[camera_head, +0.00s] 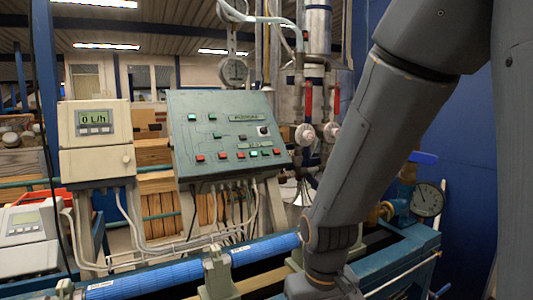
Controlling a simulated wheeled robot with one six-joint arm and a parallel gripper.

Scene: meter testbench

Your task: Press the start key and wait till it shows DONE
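A green sloped control panel (215,140) stands at the middle left. It bears several red, green and dark keys, and their lettering is too small to read, so I cannot tell which is the start key. A small label or display strip (245,117) near its top right is not clearly legible. A beige meter box (95,150) left of the panel has a lit green display (94,122) reading "0 L/h". I see no DONE anywhere. My arm reaches down across the right side, in front of the bench. My gripper's fingers are not visible.
Blue pipes (150,280) run along the bench's front, below the panel. A second beige meter (25,238) sits at the lower left. A round gauge (427,199) and valve stand at the right. Cables hang under the panel. The space directly before the panel's keys looks clear.

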